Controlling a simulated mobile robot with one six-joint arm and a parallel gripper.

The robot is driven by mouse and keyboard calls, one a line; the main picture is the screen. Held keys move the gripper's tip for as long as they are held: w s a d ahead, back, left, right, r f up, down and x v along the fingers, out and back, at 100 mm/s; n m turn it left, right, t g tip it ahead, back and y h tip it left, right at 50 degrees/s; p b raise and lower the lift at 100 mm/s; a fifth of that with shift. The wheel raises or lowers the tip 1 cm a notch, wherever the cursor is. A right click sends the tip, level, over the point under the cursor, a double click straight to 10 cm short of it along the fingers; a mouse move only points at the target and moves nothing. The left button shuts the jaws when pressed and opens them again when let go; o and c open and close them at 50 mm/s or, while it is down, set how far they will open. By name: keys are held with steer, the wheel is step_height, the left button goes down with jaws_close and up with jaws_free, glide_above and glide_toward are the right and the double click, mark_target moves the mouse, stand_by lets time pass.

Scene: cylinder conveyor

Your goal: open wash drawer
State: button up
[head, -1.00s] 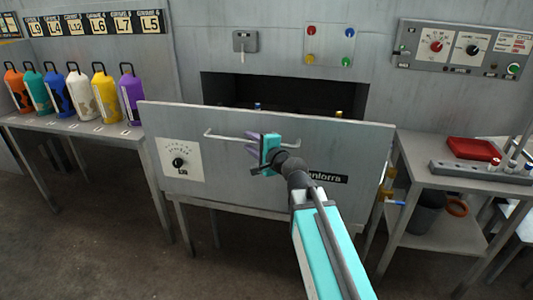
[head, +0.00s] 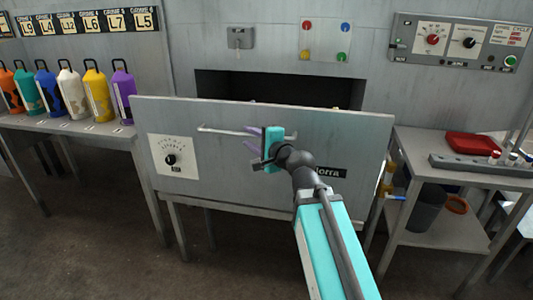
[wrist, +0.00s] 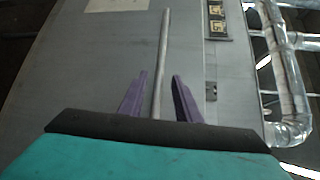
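The wash drawer (head: 225,165) is the wide grey front panel in the middle of the head view, standing out from the wall below a dark opening. Its thin bar handle (head: 220,130) runs across its upper part. My gripper (head: 251,138) is at the handle's right part, partly hiding it and the dark name label. In the wrist view, the purple fingers (wrist: 160,98) are spread on either side of the handle bar (wrist: 163,50), with visible gaps to it. My gripper is open and holds nothing. The drawer's inside is mostly hidden behind the panel.
A table (head: 60,128) with several coloured bottles stands at left. A side table (head: 415,165) at right carries a red tray (head: 473,146) and a rack. A control panel (head: 460,42) is on the wall at upper right. The floor before the drawer is mostly clear.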

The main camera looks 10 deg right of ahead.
steer(key=shift+s+d+f+b, duration=0.1)
steer(key=shift+s+f+b, duration=0.1)
steer(key=shift+b, duration=0.4)
steer(key=b+v, duration=0.8)
steer(key=b, duration=0.6)
steer(key=shift+s+r+b, duration=0.15)
steer(key=shift+s+b, duration=0.15)
steer(key=shift+s, duration=0.05)
steer(key=shift+d, duration=0.1)
stand_by(0.4)
